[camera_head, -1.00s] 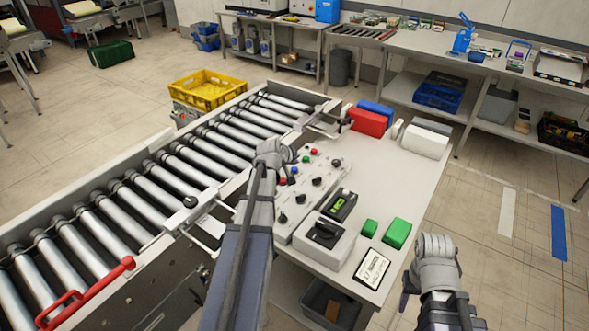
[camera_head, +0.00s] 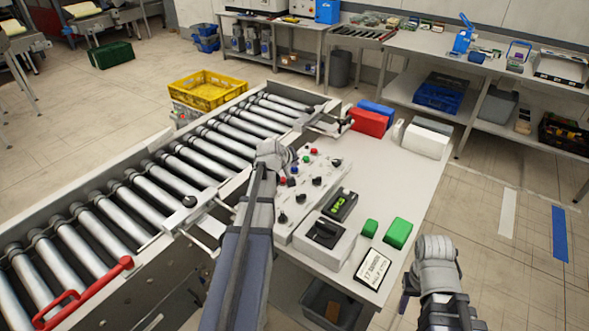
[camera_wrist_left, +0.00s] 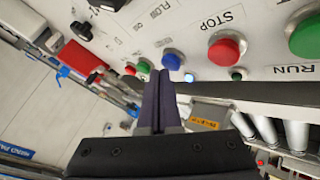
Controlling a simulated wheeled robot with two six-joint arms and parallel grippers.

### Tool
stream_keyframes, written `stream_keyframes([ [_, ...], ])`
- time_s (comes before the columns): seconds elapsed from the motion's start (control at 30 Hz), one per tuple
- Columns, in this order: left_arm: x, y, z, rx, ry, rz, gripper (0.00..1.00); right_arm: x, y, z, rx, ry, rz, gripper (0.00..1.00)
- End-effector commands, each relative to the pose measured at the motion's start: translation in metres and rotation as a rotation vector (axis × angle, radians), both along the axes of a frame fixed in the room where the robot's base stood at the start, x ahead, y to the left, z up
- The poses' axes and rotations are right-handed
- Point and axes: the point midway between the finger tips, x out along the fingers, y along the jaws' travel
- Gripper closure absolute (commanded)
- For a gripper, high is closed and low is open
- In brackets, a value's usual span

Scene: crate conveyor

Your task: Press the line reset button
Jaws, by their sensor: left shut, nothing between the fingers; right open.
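The control panel (camera_head: 308,185) lies on the white table beside the conveyor. In the left wrist view a blue button (camera_wrist_left: 172,60) stands out from the panel, upside down to this camera. Its own label cannot be read. A large red button (camera_wrist_left: 226,49) is by STOP and a green one (camera_wrist_left: 306,36) by RUN. My left gripper (camera_wrist_left: 158,76) is shut and empty, its tips close to the blue button; contact cannot be told. In the head view my left wrist (camera_head: 272,157) hides part of the panel. My right gripper (camera_head: 437,262) is open, right of the table.
The roller conveyor (camera_head: 150,195) runs along the left. The table's right middle (camera_head: 390,180) is clear.

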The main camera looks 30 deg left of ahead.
Motion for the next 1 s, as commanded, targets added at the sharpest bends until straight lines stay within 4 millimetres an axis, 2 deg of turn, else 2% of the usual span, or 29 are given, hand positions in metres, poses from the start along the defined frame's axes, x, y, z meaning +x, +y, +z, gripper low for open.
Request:
stream_keyframes([
  [0.67, 0.0, -0.0001, -0.0086, -0.001, 0.001, -0.001, 1.0, 0.0, 0.0, -0.0086, 0.0, 0.0, 0.0, 0.5],
  [1.0, -0.0002, -0.0002, -0.0062, -0.001, 0.001, -0.001, 1.0, 0.0001, -0.0001, -0.006, 0.0, 0.0, 0.0, 0.5],
])
